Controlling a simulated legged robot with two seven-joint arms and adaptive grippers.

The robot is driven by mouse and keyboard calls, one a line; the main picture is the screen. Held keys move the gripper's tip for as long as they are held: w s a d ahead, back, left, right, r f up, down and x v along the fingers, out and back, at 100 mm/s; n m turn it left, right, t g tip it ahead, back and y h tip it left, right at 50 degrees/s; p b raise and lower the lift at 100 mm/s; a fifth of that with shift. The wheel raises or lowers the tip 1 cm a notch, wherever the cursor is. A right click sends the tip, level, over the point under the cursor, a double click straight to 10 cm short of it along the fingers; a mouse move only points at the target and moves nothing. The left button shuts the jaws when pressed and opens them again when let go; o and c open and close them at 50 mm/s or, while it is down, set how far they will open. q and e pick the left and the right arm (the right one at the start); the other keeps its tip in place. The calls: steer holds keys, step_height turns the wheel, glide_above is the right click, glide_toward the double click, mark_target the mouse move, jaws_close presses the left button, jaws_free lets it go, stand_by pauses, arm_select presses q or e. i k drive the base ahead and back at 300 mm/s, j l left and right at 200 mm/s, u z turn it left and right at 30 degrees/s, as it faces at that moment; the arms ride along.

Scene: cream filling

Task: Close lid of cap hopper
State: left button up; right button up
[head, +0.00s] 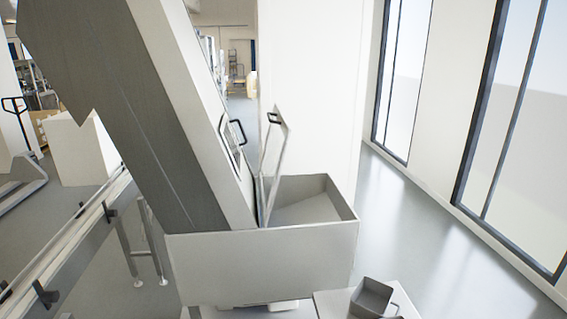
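The cap hopper (265,262) is a pale grey box in the middle of the head view, at the foot of a tall slanted housing. Its lid (273,158) is a thin clear-looking panel with a pale frame and a dark handle (274,118) at its upper end. The lid stands raised, nearly upright, at the left side of the opening, next to the slanted housing. The right part of the hopper is open at the top, and a pale surface shows inside. Neither of my grippers is in view.
The slanted housing (150,105) rises to the upper left, with a second dark handle (237,131) on its side. A grey scoop (371,298) rests on a white stand (333,304) at front right. A conveyor rail (65,242) runs at left. Floor right of the hopper is clear.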

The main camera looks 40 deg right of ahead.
mark_target(281, 120)
steer(key=i+z, duration=0.25)
steer(key=z, duration=0.15)
steer(key=i+j+z, duration=0.15)
steer(key=z, duration=0.25)
steer(key=i+j+z, duration=0.2)
steer(key=z, duration=0.15)
steer(key=i+j+z, duration=0.2)
steer(key=z, duration=0.2)
steer(key=j, duration=0.1)
